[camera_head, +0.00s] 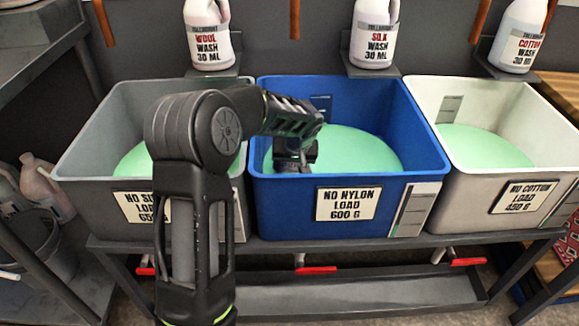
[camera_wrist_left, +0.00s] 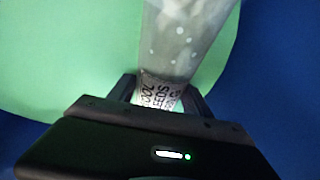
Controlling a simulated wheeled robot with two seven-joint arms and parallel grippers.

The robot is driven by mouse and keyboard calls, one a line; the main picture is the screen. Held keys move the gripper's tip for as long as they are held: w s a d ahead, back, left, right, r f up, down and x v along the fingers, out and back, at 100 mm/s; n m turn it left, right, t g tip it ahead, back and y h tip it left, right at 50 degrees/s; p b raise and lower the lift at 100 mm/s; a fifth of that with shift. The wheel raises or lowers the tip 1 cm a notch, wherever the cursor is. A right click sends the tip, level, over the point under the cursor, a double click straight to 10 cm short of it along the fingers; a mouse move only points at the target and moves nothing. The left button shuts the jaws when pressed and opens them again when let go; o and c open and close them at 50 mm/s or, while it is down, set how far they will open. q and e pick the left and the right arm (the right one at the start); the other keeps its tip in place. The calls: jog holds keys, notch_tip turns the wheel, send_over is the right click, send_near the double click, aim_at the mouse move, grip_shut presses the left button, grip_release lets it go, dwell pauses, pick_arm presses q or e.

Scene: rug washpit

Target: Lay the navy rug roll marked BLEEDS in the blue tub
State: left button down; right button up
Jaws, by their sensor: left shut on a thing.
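The blue tub (camera_head: 280,205) stands in the middle of three tubs, with pale green liquid (camera_head: 365,150) inside and a "NO NYLON LOAD 600 G" plate on its front. My left gripper (camera_head: 292,163) reaches down inside it, toward the left part. In the left wrist view the gripper (camera_wrist_left: 165,95) is shut on a rug roll (camera_wrist_left: 185,40). The roll looks greyish with pale dots there, and its partly covered label shows "OOL" and "EEDS". Green liquid and the blue wall (camera_wrist_left: 285,80) lie behind it. In the head view the roll is hidden by my arm and gripper. Whether it touches the liquid I cannot tell.
A grey tub (camera_head: 85,155) stands on the left, partly behind my arm, and a white tub (camera_head: 470,205) on the right. Wool, silk (camera_head: 374,35) and cotton wash jugs stand on shelves behind. Red-handled valves (camera_head: 315,270) sit below the tubs.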

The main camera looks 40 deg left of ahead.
pick_arm(q)
jog(key=shift+f, duration=0.2)
jog(key=c, duration=0.8)
grip_release()
jog(key=o, duration=0.4)
jog(key=shift+f, duration=0.1)
jog(key=shift+r, duration=0.2)
jog(key=p+v, duration=0.1)
jog(key=v, duration=0.6)
jog(key=shift+s+d+r+p, duration=0.1)
jog(key=shift+d+r+p, duration=0.05)
jog(key=shift+r+p, duration=0.15)
